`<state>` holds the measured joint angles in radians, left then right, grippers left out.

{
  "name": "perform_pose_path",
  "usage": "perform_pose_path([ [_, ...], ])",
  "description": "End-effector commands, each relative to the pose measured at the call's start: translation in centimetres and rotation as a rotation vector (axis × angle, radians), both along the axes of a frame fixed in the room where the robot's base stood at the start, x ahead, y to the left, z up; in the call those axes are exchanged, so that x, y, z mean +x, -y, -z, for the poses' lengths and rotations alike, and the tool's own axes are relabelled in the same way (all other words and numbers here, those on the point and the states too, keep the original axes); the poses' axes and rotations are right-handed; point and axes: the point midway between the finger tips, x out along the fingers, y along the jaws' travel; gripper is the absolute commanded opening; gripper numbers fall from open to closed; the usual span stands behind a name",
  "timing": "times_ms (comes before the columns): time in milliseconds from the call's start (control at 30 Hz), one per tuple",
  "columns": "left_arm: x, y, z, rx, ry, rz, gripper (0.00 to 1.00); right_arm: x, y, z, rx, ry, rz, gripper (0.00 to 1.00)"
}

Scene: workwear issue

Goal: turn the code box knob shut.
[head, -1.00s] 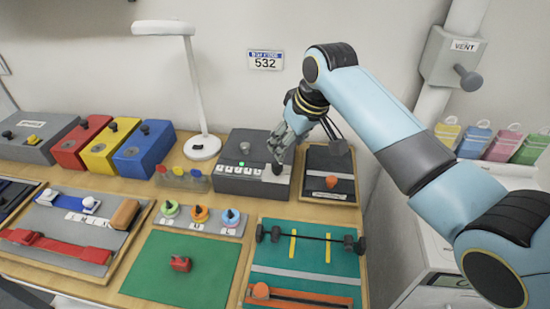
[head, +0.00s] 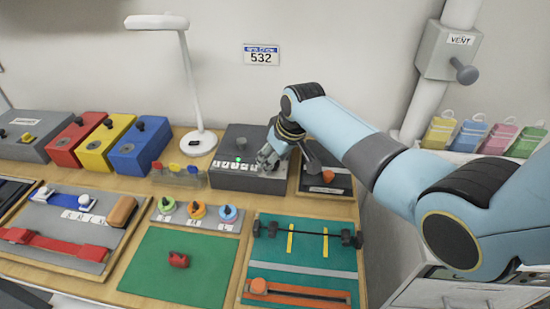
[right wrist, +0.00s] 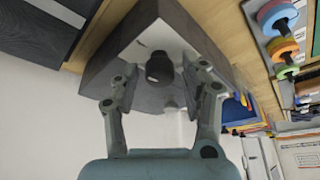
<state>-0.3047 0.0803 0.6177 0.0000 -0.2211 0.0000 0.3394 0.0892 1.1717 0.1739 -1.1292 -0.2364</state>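The code box is a dark grey box (head: 222,176) at the back of the bench, with a green light and a row of white labels on top. Its black knob (right wrist: 160,68) shows in the right wrist view on a pale patch; in the head view my gripper hides it. My right gripper (head: 268,160) is over the right part of the box. In the right wrist view its two fingers (right wrist: 158,82) stand apart on either side of the knob, with gaps visible. Whether they touch it lower down I cannot tell. My left gripper is not in view.
A white lamp (head: 190,80) stands behind left. Blue (head: 140,150), yellow and red boxes with black knobs stand left. A dark tray (head: 318,193) with an orange knob is close on the right. A green mat (head: 205,270) and coloured rings (head: 197,211) lie in front.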

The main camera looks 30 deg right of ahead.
Motion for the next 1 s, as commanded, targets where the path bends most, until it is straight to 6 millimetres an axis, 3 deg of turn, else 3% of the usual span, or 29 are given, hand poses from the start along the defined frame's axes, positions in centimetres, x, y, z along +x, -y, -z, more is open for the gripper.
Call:
perform_pose_path([
  [67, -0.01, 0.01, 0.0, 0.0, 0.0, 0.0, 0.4, -0.01, 0.0, 0.0, 0.0, 0.0, 0.0, 0.32],
  [300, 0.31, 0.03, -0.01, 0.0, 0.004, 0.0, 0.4, -0.02, 0.0, 0.0, 0.0, 0.0, 0.0, 0.01],
  [667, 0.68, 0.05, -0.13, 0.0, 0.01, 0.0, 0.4, 0.01, 0.08, -0.03, 0.0, -0.001, -0.05, 0.0],
  [1000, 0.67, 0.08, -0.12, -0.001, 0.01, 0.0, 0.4, 0.12, 0.22, -0.01, 0.001, 0.001, -0.286, 0.0],
])
